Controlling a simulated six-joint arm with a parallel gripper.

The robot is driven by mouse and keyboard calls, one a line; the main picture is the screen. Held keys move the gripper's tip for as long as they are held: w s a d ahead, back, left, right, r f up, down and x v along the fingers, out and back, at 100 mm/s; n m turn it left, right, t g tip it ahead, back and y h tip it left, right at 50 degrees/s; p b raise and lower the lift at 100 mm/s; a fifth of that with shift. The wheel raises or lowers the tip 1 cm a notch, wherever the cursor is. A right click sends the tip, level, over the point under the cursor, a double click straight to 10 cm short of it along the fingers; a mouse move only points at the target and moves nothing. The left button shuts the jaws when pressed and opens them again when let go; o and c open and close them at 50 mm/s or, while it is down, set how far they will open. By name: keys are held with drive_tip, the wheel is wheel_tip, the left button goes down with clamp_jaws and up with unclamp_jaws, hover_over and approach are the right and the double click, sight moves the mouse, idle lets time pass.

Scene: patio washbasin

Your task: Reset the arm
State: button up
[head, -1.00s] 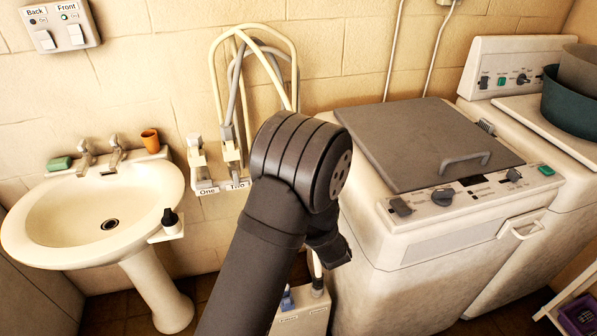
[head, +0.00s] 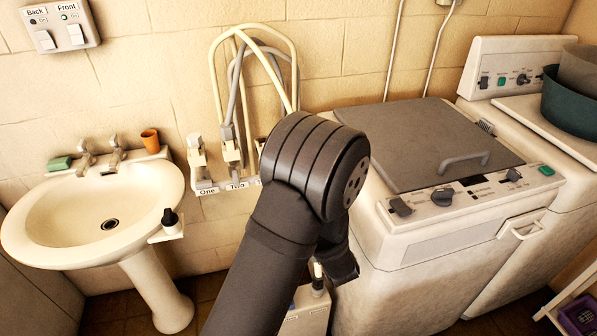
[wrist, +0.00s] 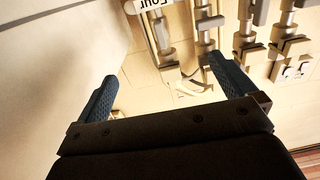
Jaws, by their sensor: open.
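My gripper (wrist: 158,88) is open in the wrist view, its two blue-grey fingers spread wide with nothing between them. Beyond the fingers are the wall and a row of hose fittings (wrist: 205,35) with a label reading "Four" (wrist: 152,4). In the head view my dark arm rises from the bottom centre and bends over in the middle. There the gripper's fingers are hidden behind the arm.
A washbasin (head: 40,240) stands at the left with an orange cup (head: 150,141) and a green soap (head: 59,164). Looped hoses (head: 243,30) hang on the wall behind the arm. A twin-tub washing machine (head: 400,250) stands close at the right. A switch panel (head: 60,25) is at upper left.

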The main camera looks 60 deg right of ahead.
drive_tip(key=v, duration=0.5)
drive_tip(key=shift+s+a, duration=0.2)
drive_tip(key=shift+a, duration=0.05)
